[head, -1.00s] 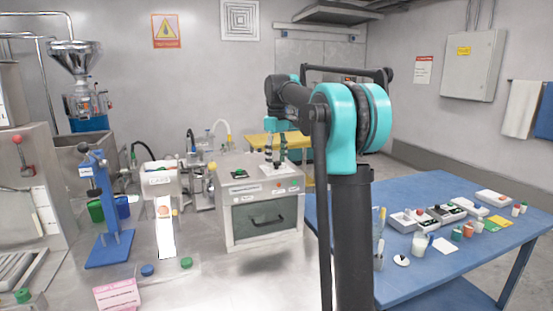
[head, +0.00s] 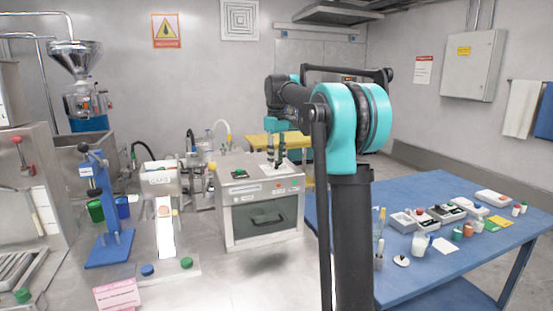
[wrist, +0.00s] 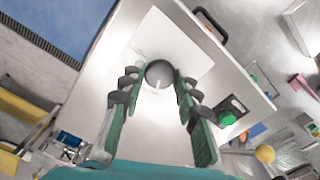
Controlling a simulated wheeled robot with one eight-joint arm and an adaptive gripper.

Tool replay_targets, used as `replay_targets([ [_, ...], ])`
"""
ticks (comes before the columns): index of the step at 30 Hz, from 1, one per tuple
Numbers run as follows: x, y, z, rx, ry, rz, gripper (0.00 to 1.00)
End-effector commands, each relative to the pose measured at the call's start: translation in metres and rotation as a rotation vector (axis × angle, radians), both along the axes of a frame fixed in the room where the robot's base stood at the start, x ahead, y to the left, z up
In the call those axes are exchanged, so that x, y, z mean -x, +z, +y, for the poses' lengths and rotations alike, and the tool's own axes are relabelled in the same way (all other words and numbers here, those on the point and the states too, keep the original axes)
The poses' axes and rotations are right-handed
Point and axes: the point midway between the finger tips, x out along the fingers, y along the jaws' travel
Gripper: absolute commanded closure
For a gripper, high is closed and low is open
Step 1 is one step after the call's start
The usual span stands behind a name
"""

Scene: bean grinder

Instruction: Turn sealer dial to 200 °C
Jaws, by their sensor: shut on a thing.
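A dark round dial (wrist: 159,74) with a pale pointer mark sits on a white plate (wrist: 190,50) on top of a metal box (head: 262,222). My gripper (wrist: 159,82) comes down over the dial, its green-padded fingers on both sides of it and shut on it. In the head view my gripper (head: 273,160) stands at the back right of the box top, and its fingers hide most of the dial. The scale and any temperature numbers on the plate are too faint to read.
A blue table (head: 410,280) is at right.

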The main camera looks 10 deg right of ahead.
Motion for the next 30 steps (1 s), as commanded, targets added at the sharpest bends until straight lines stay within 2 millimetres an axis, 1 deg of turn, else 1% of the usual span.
replay_targets([
  [8, -0.0001, 0.0002, 0.0, 0.0, -0.179, 0.0, 0.97],
  [30, -0.0003, 0.0003, 0.0, -0.001, -0.879, -0.001, 0.97],
])
